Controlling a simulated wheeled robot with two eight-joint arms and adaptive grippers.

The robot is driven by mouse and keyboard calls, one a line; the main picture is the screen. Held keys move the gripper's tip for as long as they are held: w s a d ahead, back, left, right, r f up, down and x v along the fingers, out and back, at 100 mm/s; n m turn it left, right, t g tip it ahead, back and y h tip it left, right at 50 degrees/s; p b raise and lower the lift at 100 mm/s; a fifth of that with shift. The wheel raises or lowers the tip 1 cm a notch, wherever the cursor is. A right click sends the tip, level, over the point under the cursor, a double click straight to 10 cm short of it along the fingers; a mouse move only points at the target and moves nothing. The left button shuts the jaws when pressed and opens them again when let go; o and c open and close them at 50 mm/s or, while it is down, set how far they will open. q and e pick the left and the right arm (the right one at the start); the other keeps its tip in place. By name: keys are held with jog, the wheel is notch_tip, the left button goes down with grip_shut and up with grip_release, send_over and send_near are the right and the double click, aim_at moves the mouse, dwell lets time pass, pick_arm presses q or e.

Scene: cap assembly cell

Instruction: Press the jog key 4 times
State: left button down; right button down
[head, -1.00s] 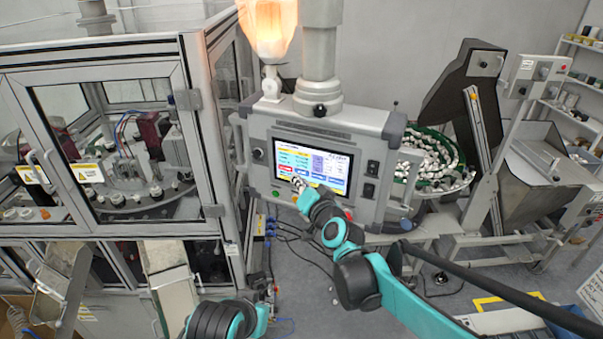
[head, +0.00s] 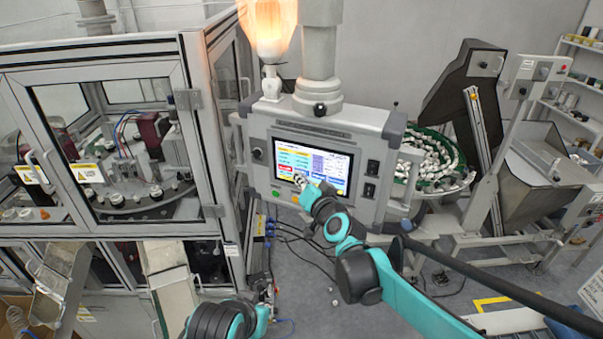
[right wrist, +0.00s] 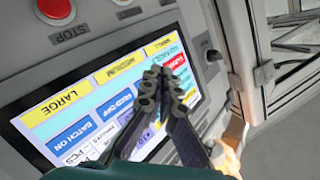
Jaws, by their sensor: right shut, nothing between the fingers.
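The touch screen (head: 312,166) is lit, set in a grey control panel (head: 258,181). I cannot pick out the jog key; my fingers cover part of the screen. My right gripper (head: 299,181) is shut and empty, with its fingertips in front of the screen's lower left part. It also shows in the right wrist view (right wrist: 158,82). I cannot tell whether the tips touch the glass. My left gripper is out of view.
A red STOP button (right wrist: 56,8) sits on the panel beside the screen. A glazed machine enclosure (head: 196,100) stands to the left. A black bar crosses the lower right.

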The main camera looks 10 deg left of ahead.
dwell(0.4)
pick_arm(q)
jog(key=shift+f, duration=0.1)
pick_arm(e)
jog(key=shift+s+a, duration=0.1)
jog(key=shift+s, duration=0.6)
jog(key=shift+s+a, duration=0.25)
jog(key=shift+s, duration=0.95)
jog(key=shift+s+a, duration=0.25)
jog(key=shift+s, duration=0.95)
dwell(2.1)
